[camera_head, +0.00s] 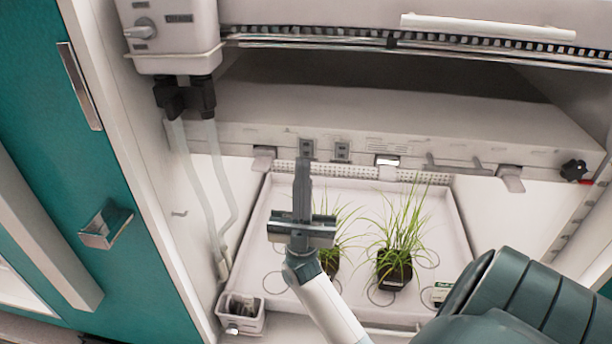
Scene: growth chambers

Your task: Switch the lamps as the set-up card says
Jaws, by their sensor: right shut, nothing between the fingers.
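My right gripper (303,170) reaches up from the lower right into the growth chamber. Its fingers are shut and empty, with the tips just below a dark rocker switch (306,147) on the front of the lamp housing (460,150). I cannot tell whether they touch. A second similar switch (342,150) sits just to its right. A small pale lit panel (387,160) is farther right. The switch positions are too small to read. No set-up card is clearly readable; a small green-and-white label (442,291) shows beside my arm. My left gripper is out of view.
Two grassy plants in black pots, the right one (394,268) clearer, stand in a white tray (455,215). A black knob (573,170) is at the right. Tubes (205,175) hang at the left above a small bin (241,312). A teal door (75,165) is left.

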